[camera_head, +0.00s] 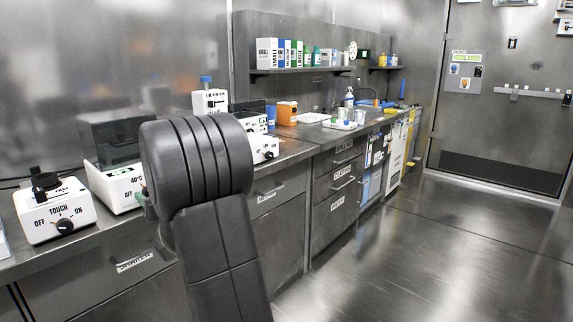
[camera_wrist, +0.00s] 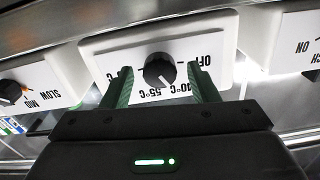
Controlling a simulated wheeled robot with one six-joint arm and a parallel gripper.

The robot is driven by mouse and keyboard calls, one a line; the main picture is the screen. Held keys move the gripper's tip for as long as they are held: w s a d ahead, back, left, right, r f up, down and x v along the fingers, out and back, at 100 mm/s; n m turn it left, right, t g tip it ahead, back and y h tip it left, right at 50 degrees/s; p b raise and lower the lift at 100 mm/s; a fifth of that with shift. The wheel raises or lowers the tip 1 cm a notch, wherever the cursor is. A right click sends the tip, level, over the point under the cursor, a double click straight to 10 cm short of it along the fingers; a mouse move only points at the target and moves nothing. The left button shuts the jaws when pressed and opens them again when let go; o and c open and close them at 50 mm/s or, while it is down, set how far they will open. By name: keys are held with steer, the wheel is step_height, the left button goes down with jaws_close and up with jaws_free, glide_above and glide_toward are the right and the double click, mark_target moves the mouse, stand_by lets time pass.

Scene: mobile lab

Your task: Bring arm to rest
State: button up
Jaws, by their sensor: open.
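In the head view my dark arm (camera_head: 200,180) rises in front of the bench and hides most of the gripper. The same white temperature device (camera_head: 117,186) shows partly behind the arm.
A white device marked TOUCH (camera_head: 55,211) stands left on the bench. Other white devices (camera_head: 262,147) stand right of my arm. A shelf (camera_head: 320,69) with boxes and bottles hangs above the bench. The floor (camera_head: 430,255) to the right is clear.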

steer(key=s+d+n+p, duration=0.1)
steer(key=s+d, duration=0.6)
steer(key=d, duration=0.1)
steer(key=shift+d+n, duration=0.2)
steer(key=shift+n, duration=0.2)
